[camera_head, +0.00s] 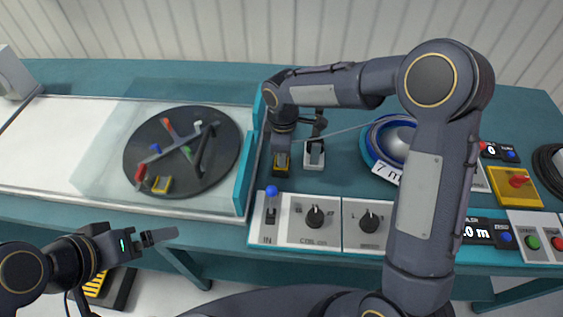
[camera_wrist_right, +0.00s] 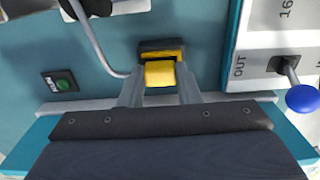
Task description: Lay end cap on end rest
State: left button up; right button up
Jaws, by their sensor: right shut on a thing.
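My right gripper (camera_wrist_right: 160,88) is shut on a yellow end cap (camera_wrist_right: 160,73), which sits between its two grey fingers in the right wrist view. Right beyond the cap is a dark block with a yellow edge (camera_wrist_right: 160,48), likely the end rest. Whether the cap touches it I cannot tell. In the head view my right gripper (camera_head: 284,148) points down at the bench, over a yellow and black piece (camera_head: 282,163); cap and rest are hard to tell apart there. My left gripper (camera_head: 160,237) is in front of the bench, with no object seen in it.
A clamp on a pale block (camera_head: 314,155) stands just right of the right gripper. A blue cable coil (camera_head: 372,150) lies farther right. In front is a panel with knobs (camera_head: 315,217) and a blue-tipped lever (camera_head: 271,191). A dark turntable (camera_head: 205,175) is at left behind a clear guard.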

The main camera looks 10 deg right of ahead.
jog(key=shift+f, duration=0.3)
dwell(0.5)
jog(key=o, duration=1)
jog(key=o, duration=0.3)
jog(key=shift+r, duration=0.15)
jog(key=shift+r+p, duration=0.65)
jog(key=shift+r, duration=0.1)
jog(key=shift+r, duration=0.2)
